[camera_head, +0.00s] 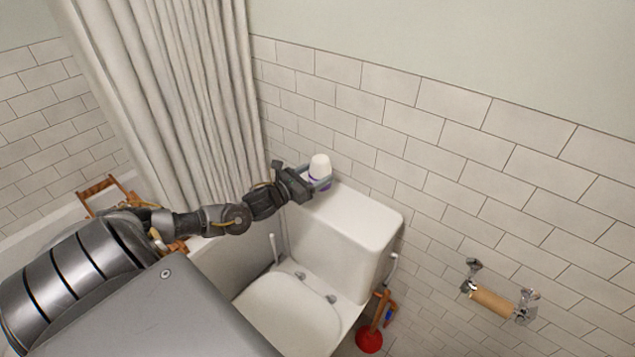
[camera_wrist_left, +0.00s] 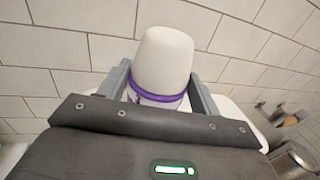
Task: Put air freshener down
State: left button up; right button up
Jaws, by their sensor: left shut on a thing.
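The air freshener (camera_head: 320,168) is white with a purple band and stands upright at the back left of the toilet tank's lid (camera_head: 355,222). My left gripper (camera_head: 317,184) is shut on it, with a finger on each side. In the left wrist view the air freshener (camera_wrist_left: 164,60) sits between the two grey fingers (camera_wrist_left: 160,88). Its lower part is hidden by the gripper, so I cannot tell whether its base touches the lid. My right gripper is not in view.
The toilet (camera_head: 287,310) is below the tank. A tiled wall (camera_head: 440,130) rises close behind. A curtain (camera_head: 175,90) hangs at left. A plunger (camera_head: 370,338) and a paper roll holder (camera_head: 493,300) are at right. The tank lid's right part is clear.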

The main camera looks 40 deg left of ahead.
pick_arm(q)
jog(key=shift+w+a+f, duration=0.2)
jog(key=shift+w+f, duration=0.35)
jog(key=shift+f, duration=0.15)
notch_tip(320, 180, down, 2)
jog(key=shift+f+p, duration=0.1)
jog(key=shift+p, duration=0.3)
jog(key=shift+f, duration=0.45)
jog(key=o, duration=1.2)
jog(key=shift+f, duration=0.15)
jog(key=shift+o, duration=0.2)
